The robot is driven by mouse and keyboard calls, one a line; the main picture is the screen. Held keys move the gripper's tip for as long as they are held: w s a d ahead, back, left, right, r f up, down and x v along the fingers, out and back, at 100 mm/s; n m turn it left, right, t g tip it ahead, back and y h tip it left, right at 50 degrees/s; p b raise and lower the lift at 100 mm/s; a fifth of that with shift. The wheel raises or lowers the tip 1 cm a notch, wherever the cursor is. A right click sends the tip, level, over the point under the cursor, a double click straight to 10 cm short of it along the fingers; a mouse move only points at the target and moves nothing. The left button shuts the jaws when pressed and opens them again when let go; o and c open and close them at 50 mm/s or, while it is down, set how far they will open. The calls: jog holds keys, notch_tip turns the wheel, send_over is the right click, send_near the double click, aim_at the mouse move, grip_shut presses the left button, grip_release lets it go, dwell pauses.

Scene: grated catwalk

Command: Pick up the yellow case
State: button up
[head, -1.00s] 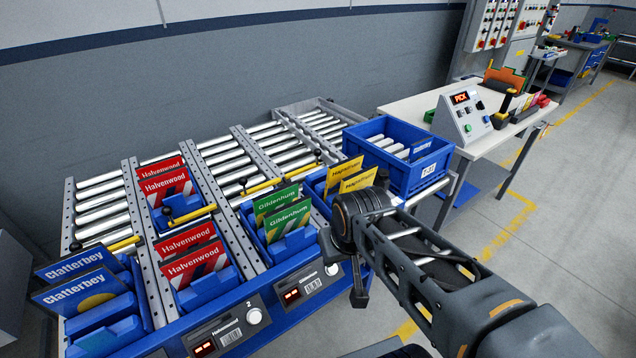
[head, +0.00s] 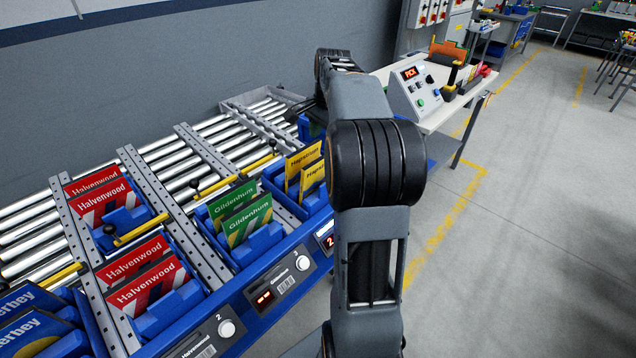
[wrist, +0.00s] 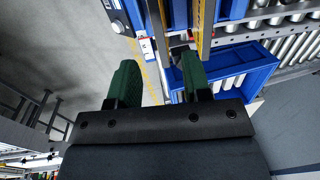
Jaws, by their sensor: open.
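Two yellow cases (head: 303,160) stand one behind the other in a blue bin at the right end of the row, the front one partly cut off by my arm. In the wrist view a yellow edge (wrist: 203,22), probably theirs, shows at the top, beyond the right fingertip. In the head view my gripper is hidden behind my arm.
Green cases (head: 240,215) and red cases (head: 145,270) stand in neighbouring bins on the roller rack (head: 190,150). A blue crate (wrist: 245,65) lies close to the right finger. A control box (head: 415,90) stands on the white bench.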

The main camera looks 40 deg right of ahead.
send_near(319, 179)
jog(key=f, duration=0.1)
jog(key=w+f, duration=0.1)
jog(key=f, duration=0.3)
jog(key=shift+w+a+f, duration=0.1)
jog(key=shift+w, duration=0.2)
grip_shut()
dwell(0.4)
